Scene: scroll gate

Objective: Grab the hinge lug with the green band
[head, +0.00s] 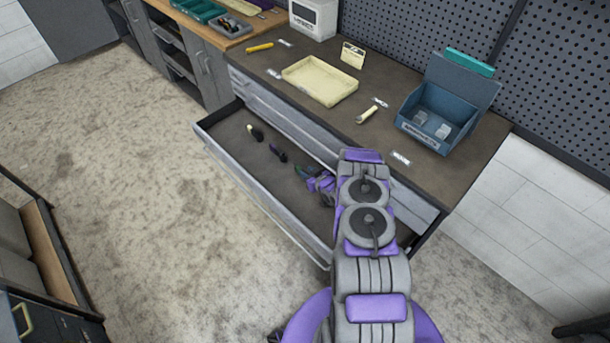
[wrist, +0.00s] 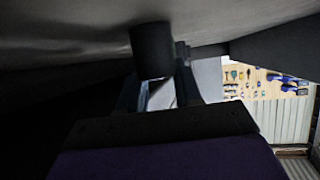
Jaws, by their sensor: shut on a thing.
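The hinge lug with the green band (head: 299,170) lies toward the right part of the open drawer (head: 225,137). My gripper (head: 313,178) is down in the drawer at this lug and is shut on it. In the wrist view a dark round end of the lug (wrist: 152,50) sticks out past my gripper's fingers (wrist: 160,92); its band is not visible there. A dark lug with a pale band (head: 255,132) and one with a purple-blue band (head: 278,152) lie farther left in the drawer, apart from my gripper.
The drawer's walls surround my gripper, with the cabinet worktop (head: 300,62) above and behind. On the worktop are a cream tray (head: 320,80), a blue open bin (head: 436,115) and a small pale cylinder (head: 367,114). The carpet left of the drawer is clear.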

